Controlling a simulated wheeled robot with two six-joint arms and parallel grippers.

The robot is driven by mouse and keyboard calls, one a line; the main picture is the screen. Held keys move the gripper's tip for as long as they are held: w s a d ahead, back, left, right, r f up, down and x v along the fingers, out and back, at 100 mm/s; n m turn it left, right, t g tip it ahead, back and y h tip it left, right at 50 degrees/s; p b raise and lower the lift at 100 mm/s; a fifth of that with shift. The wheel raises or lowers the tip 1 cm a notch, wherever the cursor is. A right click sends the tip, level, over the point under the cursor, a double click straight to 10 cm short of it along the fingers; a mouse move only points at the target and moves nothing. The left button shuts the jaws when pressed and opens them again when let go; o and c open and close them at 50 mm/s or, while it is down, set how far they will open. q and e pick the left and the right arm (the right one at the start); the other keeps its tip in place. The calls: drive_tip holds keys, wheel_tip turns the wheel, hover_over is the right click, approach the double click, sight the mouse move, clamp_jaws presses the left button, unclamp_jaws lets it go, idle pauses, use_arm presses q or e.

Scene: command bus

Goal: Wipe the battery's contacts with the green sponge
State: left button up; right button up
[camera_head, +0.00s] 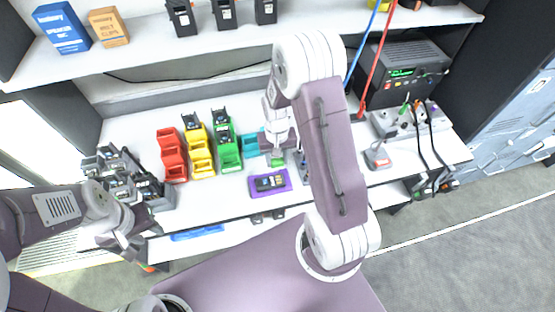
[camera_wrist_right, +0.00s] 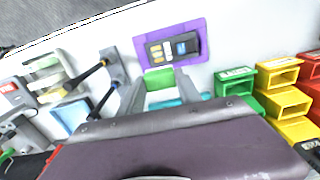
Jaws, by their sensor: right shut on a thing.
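The battery (camera_head: 270,182) is dark with a few bright contacts and lies on a purple mat (camera_head: 284,189) near the table's front edge. Both also show in the right wrist view, the battery (camera_wrist_right: 172,47) lying on the mat (camera_wrist_right: 203,29) beyond the fingertips. My right gripper (camera_head: 277,156) is shut on the green sponge (camera_wrist_right: 158,76), just behind the mat in the head view. The sponge appears close to the battery; whether it touches anything below I cannot tell. My left gripper (camera_head: 128,241) is at the table's front left, away from the battery, and its finger gap is unclear.
Red (camera_head: 172,155), yellow (camera_head: 200,152) and green (camera_head: 227,148) bins stand left of the mat. Dark devices (camera_head: 120,180) crowd the left end. A small grey box (camera_head: 377,156) and a socket strip (camera_head: 400,122) with cables stand right. A shelf (camera_head: 160,45) spans the back.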

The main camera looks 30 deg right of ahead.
wheel_tip(320, 180, up, 2)
drive_tip(key=shift+s+p, duration=0.1)
drive_tip(key=shift+p, duration=0.5)
drive_tip(key=shift+f, duration=0.1)
